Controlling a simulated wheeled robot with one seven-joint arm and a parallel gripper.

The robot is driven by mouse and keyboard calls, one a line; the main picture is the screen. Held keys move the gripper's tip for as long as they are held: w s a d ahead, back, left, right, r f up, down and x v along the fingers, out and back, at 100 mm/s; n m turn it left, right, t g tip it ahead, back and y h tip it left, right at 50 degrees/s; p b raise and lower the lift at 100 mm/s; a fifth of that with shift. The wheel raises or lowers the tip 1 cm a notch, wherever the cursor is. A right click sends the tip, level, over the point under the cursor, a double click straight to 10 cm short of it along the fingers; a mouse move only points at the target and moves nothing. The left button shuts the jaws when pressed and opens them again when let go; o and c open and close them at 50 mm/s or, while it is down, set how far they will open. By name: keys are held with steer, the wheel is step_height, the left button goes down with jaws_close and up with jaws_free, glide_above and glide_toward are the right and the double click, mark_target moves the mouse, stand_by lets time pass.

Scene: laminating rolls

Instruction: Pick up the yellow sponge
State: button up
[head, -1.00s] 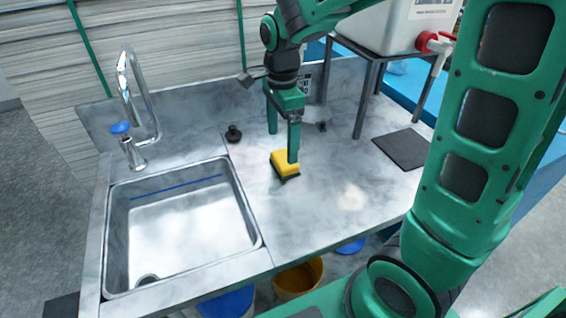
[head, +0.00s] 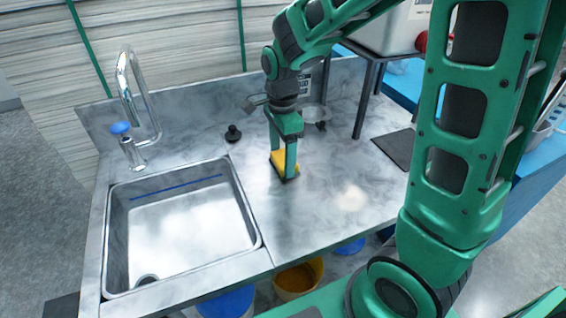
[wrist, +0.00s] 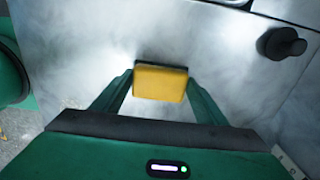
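The yellow sponge (head: 281,158) lies on the metal counter right of the sink, with a dark layer on its underside. My gripper (head: 283,163) is down over it, fingers pointing at the counter, one on each side of the sponge. In the wrist view the sponge (wrist: 160,83) sits between the two fingertips, its dark edge showing at the top. The fingers are spread about the sponge's width; no clear grip shows. The near finger hides part of the sponge in the head view.
The sink (head: 180,225) with its tap (head: 135,110) is to the left. A black knob-like object (head: 233,133) stands behind the sponge; it also shows in the wrist view (wrist: 281,43). A dark mat (head: 394,148) and a stand leg (head: 364,100) are to the right. The front counter is clear.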

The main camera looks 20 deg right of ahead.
mark_target(282, 159)
steer(key=shift+r, duration=0.1)
steer(key=shift+c, duration=0.4)
step_height(282, 159, up, 18)
stand_by(0.3)
